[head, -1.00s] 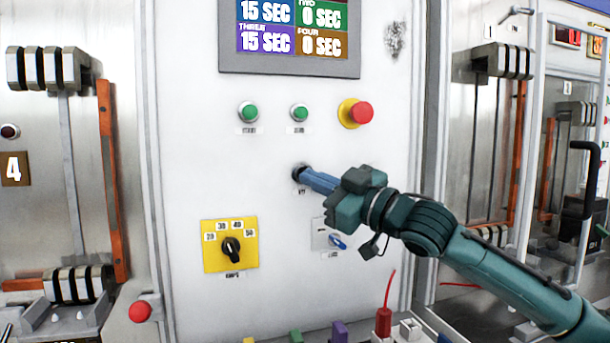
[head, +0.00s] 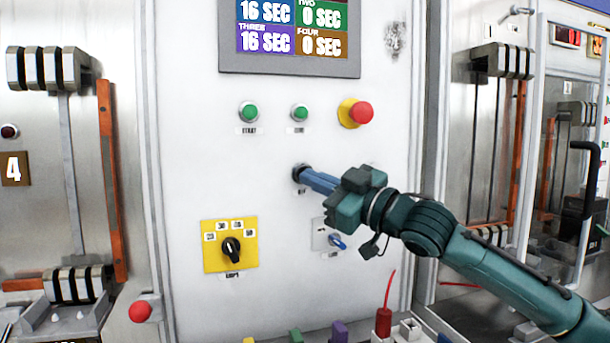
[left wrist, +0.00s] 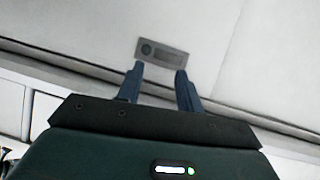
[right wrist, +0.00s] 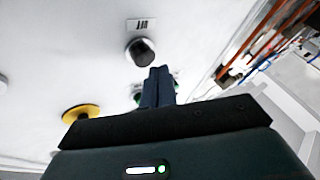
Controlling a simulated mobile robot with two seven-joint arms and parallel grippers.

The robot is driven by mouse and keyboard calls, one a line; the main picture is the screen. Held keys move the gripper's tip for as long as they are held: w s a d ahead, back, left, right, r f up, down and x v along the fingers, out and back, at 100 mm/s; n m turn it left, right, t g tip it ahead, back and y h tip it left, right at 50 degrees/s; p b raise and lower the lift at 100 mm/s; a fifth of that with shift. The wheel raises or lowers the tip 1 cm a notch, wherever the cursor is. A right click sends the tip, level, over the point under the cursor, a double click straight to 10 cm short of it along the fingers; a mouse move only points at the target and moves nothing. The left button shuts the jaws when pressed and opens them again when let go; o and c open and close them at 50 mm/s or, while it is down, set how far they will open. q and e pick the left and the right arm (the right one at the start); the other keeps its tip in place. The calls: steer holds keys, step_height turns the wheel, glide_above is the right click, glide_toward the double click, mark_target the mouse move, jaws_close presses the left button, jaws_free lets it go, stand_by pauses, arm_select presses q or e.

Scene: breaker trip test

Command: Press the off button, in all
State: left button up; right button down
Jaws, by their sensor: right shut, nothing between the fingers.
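The off button is a black round button (head: 298,172) on the white panel (head: 190,120), with a small label below it in the head view. It also shows in the right wrist view as a black knob (right wrist: 140,51) beside a label reading OFF (right wrist: 141,24). My right gripper (head: 308,177) is shut and empty, its blue fingertips at the button and partly covering it. In the right wrist view its tips (right wrist: 158,70) overlap the button's edge; I cannot tell whether it is pressed in. My left gripper (left wrist: 160,70) is open and empty, seen only in the left wrist view.
Two green buttons (head: 249,112) and a red button on a yellow base (head: 360,113) sit above. A yellow dial (head: 230,244) and a small blue switch (head: 338,241) sit below. The screen (head: 290,30) shows times. A grey plate (left wrist: 162,52) lies beyond my left fingers.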

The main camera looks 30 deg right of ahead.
steer(key=shift+w+d+p, duration=0.1)
steer(key=shift+w+p, duration=0.35)
steer(key=shift+p, duration=0.15)
steer(key=shift+w+d+p, duration=0.15)
steer(key=shift+w+p, duration=0.3)
steer(key=shift+p, duration=0.15)
stand_by(0.6)
stand_by(0.4)
steer(key=shift+s+a+b, duration=0.25)
steer(key=shift+s+b, duration=0.6)
steer(key=shift+b, duration=0.05)
